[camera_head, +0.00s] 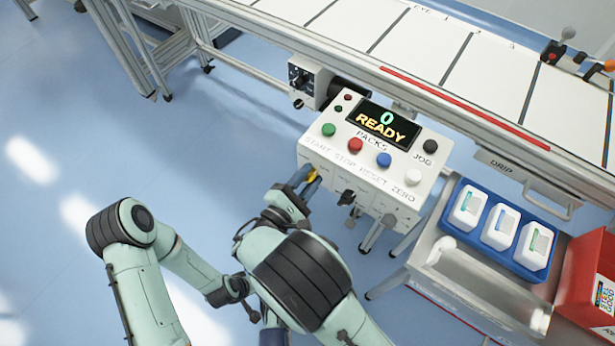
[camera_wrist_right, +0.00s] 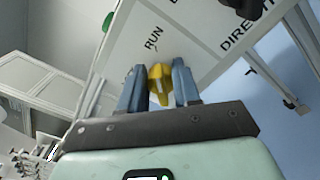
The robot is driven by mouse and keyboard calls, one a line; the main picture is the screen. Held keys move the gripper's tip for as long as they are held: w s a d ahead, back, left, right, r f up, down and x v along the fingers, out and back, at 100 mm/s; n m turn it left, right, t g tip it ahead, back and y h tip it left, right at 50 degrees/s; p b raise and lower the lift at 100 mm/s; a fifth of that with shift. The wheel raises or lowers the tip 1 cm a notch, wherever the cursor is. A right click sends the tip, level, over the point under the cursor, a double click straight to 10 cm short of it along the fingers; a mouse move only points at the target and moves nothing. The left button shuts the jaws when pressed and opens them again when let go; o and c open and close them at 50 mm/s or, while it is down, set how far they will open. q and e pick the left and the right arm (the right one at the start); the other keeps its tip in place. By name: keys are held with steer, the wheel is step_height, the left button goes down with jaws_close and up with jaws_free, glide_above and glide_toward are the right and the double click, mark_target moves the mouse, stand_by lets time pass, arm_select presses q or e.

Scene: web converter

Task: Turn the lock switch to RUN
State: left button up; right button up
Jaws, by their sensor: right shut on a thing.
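The yellow lock switch (camera_wrist_right: 158,80) sits on the front face of the white control box (camera_head: 318,150). My right gripper (camera_wrist_right: 158,88) has its two blue fingers on either side of the switch and is shut on it. The printed word RUN (camera_wrist_right: 153,38) shows above the fingers in the right wrist view. In the head view my right gripper (camera_head: 311,179) reaches the box's lower left front, and only a bit of yellow shows there. The switch's exact angle is hard to tell. My left arm is folded at lower left; its fingers are not visible.
The box carries a READY display (camera_head: 383,122), several coloured buttons and a black knob (camera_head: 346,197) right of the gripper. A conveyor (camera_head: 450,60) runs behind. A blue tray (camera_head: 478,183) of white packs and a red bin (camera_head: 592,265) stand at right. Open floor lies at left.

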stand_by(0.4)
steer(key=o, duration=1)
arm_select(q)
steer(key=shift+s+d+r+g+p, duration=0.15)
steer(key=shift+s+d+r+p, duration=0.2)
steer(key=shift+s+r, duration=0.15)
steer(key=shift+s+d+r+g+p, duration=0.15)
steer(key=shift+s+d+r+p, duration=0.15)
steer(key=shift+s, duration=0.3)
arm_select(e)
steer(key=v, duration=1.3)
steer(key=shift+s+a, duration=0.1)
steer(key=shift+s, duration=0.05)
arm_select(q)
steer(key=shift+a, duration=0.1)
